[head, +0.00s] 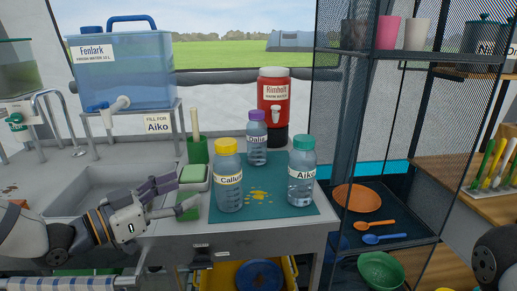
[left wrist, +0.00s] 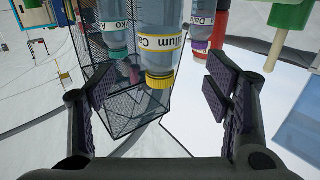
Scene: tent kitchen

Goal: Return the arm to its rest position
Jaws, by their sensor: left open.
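My left gripper (head: 172,195) is open and empty over the counter beside the sink, left of the bottles, with its fingers pointing right. In the left wrist view my left gripper (left wrist: 160,90) shows spread fingers with nothing between the pads. The yellow-capped bottle labelled Callum (head: 229,190) stands upright on the teal mat (head: 298,208), apart from the fingers. It also appears upside down beyond the fingers in the left wrist view (left wrist: 160,50). My right arm shows only as a dark link at the lower right edge; its gripper is out of view.
The teal-capped Aiko bottle (head: 302,185) and purple-capped bottle (head: 257,148) stand on the mat near a yellow spill (head: 258,196). A green sponge (head: 193,173) sits near my fingers. The sink (head: 95,188), Fenlark water tank (head: 125,75), red Rimholt jug (head: 273,95) and mesh shelf (head: 370,185) surround them.

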